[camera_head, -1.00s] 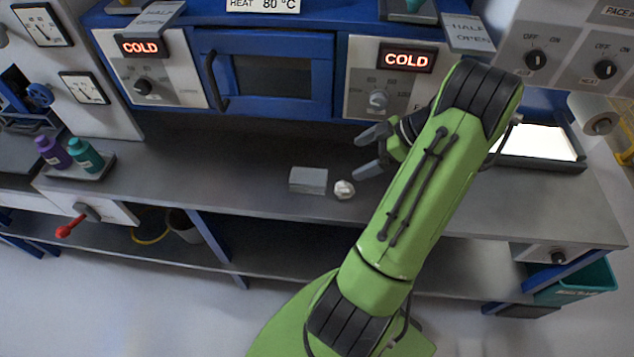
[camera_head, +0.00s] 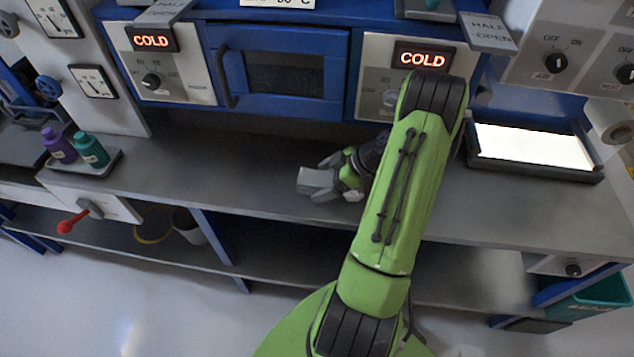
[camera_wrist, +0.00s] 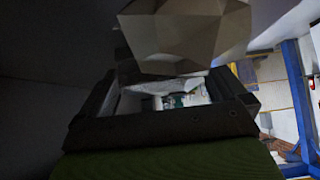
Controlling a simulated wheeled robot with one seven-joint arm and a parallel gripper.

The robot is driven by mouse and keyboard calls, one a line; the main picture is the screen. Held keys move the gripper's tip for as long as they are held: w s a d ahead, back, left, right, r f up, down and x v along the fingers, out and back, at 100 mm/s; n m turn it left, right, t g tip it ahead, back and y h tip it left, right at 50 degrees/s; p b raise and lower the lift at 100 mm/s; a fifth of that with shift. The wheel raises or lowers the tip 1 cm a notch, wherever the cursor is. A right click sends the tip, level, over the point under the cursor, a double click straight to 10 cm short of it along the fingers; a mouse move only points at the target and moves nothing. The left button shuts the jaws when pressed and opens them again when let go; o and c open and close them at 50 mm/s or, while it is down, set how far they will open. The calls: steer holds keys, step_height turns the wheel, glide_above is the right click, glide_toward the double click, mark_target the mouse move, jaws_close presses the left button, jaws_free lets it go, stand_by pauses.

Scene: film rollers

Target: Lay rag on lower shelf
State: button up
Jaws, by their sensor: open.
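A small grey folded block (camera_head: 311,181), which looks like the rag, lies on the counter (camera_head: 240,165) in the head view. My gripper (camera_head: 323,180) reaches in low from the right, open, with its fingers spread on either side of the block's right end. I cannot tell whether they touch it. In the wrist view a pale faceted lump (camera_wrist: 190,32) fills the top, close to the camera, and a light grey surface shows between the fingers (camera_wrist: 170,88). The lower shelf (camera_head: 290,262) runs beneath the counter, its middle bare.
Purple and teal bottles (camera_head: 75,149) stand on a tray at the counter's left. A bright lit panel (camera_head: 533,146) lies right of my arm.

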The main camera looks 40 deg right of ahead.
steer(key=shift+r, duration=0.1)
steer(key=c, duration=1.1)
